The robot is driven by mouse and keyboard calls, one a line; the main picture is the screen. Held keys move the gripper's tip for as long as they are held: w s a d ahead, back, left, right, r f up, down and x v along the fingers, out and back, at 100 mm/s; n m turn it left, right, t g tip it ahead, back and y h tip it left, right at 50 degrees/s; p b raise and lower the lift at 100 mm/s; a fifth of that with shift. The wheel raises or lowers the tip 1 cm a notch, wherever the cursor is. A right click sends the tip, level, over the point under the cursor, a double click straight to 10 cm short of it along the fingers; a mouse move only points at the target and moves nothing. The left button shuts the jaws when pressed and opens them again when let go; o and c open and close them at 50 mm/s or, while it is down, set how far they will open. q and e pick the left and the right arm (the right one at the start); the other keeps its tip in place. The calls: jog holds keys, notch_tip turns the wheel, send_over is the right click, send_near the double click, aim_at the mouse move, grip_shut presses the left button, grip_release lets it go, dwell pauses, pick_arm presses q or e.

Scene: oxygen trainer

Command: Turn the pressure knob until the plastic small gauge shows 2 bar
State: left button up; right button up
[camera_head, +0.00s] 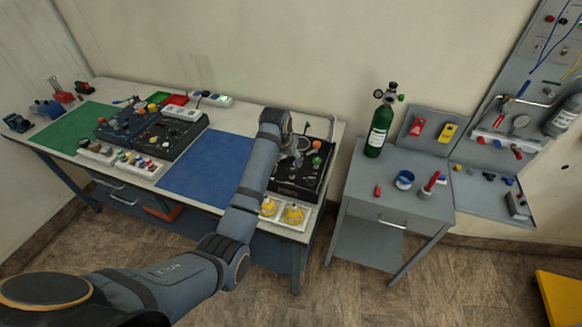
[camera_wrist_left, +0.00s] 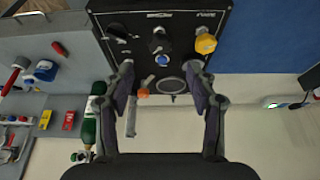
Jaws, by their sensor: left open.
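A black trainer panel (camera_head: 287,188) lies at the right end of the long table, partly hidden by my left arm in the head view. In the left wrist view the panel (camera_wrist_left: 135,20) carries black knobs (camera_wrist_left: 158,42), a yellow knob (camera_wrist_left: 205,43), a small blue knob (camera_wrist_left: 162,60) and an orange part (camera_wrist_left: 143,92). I cannot tell which is the pressure knob. A round, gauge-like part (camera_wrist_left: 172,85) shows between the fingers; no reading is legible. My left gripper (camera_wrist_left: 162,70) is open and empty over the panel. It also shows in the head view (camera_head: 295,158). My right gripper is not in view.
A blue mat (camera_head: 205,165) lies left of the panel. Yellow parts (camera_head: 293,214) sit in white trays at the front edge. A green cylinder (camera_head: 380,130) stands on the grey side table (camera_head: 370,205) to the right. Another black device (camera_head: 180,140) stands farther left.

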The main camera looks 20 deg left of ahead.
aim_at(292, 169)
pick_arm(q)
jog(key=p+x, duration=0.1)
jog(key=x, duration=0.7)
jog(key=shift+f, duration=0.15)
jog(key=shift+w, duration=0.1)
jog(key=c, duration=1.1)
